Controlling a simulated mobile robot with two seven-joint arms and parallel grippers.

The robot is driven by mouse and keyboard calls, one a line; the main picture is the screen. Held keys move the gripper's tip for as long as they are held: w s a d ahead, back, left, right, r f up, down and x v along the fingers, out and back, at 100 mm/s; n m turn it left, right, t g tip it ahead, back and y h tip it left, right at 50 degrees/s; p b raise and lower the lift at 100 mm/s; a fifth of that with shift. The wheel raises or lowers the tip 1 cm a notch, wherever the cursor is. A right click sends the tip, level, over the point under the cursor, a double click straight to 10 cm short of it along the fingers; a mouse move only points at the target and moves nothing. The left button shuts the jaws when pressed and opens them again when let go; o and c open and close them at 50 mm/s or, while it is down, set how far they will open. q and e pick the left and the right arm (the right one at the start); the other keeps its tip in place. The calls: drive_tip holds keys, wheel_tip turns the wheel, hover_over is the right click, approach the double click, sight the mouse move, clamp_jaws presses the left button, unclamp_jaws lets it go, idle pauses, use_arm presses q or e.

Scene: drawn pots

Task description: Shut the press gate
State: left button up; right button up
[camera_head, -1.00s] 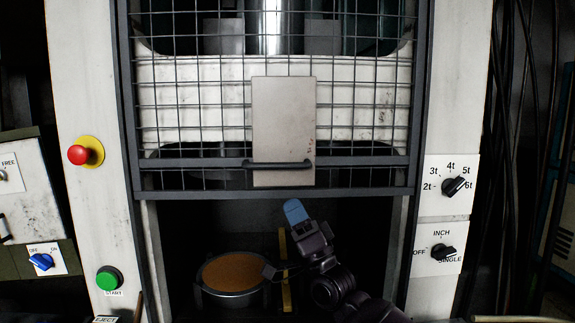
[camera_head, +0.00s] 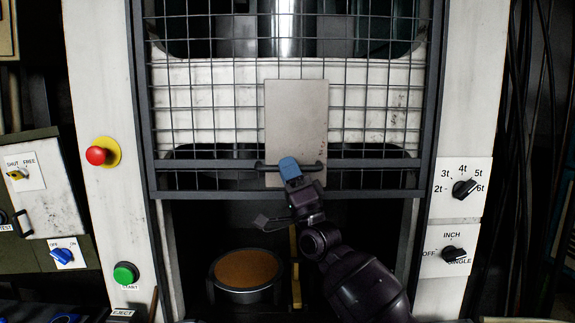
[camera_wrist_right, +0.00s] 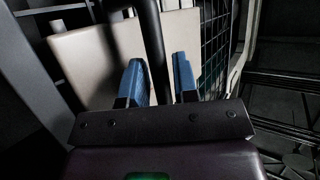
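The press gate (camera_head: 385,192), a dark-framed wire mesh panel, is raised, and the opening below it is uncovered. It carries a pale plate (camera_head: 297,110) and a dark horizontal handle (camera_head: 312,168) near its lower edge. My right gripper (camera_head: 289,168), with blue fingertips, is at the handle's middle. In the right wrist view the fingers of the right gripper (camera_wrist_right: 158,72) are apart, and the dark handle bar (camera_wrist_right: 152,42) runs between them. A gap shows beside the bar, so the fingers are not closed on it. My left gripper is not in view.
A round container with a brown top (camera_head: 248,267) stands in the opening below the gate, beside a yellow upright strip (camera_head: 295,270). A red button (camera_head: 96,156) and green button (camera_head: 125,273) are on the left column. Two dark knobs (camera_head: 464,189) (camera_head: 453,254) are on the right column.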

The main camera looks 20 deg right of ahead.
drive_tip(key=shift+w+a+r, duration=0.1)
drive_tip(key=shift+w+r, duration=0.1)
drive_tip(key=shift+r, duration=0.05)
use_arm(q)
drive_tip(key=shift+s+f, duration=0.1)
use_arm(e)
drive_tip(key=shift+c, duration=0.2)
clamp_jaws()
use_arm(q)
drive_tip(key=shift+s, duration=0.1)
